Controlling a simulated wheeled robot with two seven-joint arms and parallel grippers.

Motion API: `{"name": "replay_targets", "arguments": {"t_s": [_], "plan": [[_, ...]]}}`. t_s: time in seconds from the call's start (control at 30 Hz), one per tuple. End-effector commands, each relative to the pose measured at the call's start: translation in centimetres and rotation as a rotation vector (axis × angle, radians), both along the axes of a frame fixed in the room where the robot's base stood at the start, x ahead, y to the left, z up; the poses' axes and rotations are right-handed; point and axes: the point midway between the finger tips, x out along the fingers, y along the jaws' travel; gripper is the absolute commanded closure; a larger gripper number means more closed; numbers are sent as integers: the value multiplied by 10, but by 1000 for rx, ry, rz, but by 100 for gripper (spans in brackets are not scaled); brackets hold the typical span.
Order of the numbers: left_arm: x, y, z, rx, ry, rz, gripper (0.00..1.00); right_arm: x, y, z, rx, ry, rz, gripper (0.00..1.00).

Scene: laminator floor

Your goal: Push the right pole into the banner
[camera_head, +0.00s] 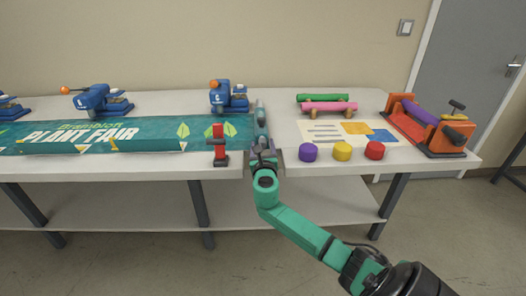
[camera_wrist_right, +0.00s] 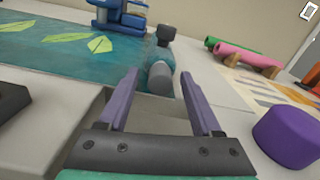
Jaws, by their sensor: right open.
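The teal banner (camera_head: 110,134) lies flat on the white table, with "PLANT FAIR" lettering and leaf shapes; its right part also shows in the right wrist view (camera_wrist_right: 60,45). The right pole (camera_head: 261,116) lies along the banner's right edge. Its grey near end (camera_wrist_right: 161,77) points toward me; how far it sits inside the banner I cannot tell. My right gripper (camera_head: 265,148) is at the table's front edge, by the pole's near end. Its purple fingers (camera_wrist_right: 163,88) are spread around empty space, with the pole end just ahead between them. My left gripper is not in view.
A red clamp (camera_head: 219,146) stands left of my right gripper. Purple, yellow and red round pieces (camera_head: 342,151) sit to its right. Blue devices (camera_head: 229,97) line the banner's back edge. Green and pink rolls (camera_head: 328,106) and an orange machine (camera_head: 432,128) are farther right.

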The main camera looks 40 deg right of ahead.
Motion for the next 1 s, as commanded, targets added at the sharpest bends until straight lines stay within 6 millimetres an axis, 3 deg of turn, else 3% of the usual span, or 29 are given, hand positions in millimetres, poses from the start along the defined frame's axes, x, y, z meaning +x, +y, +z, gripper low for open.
{"name": "replay_targets", "arguments": {"t_s": [0.17, 0.6, 1.0], "plan": [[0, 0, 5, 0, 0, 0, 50, -17, 14, 0, 0, 3, 3, 34], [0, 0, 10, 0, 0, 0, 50, -105, 81, -2, 1, 3, 2, 34], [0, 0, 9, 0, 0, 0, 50, -114, 87, 0, 1, 1, 0, 34]]}}
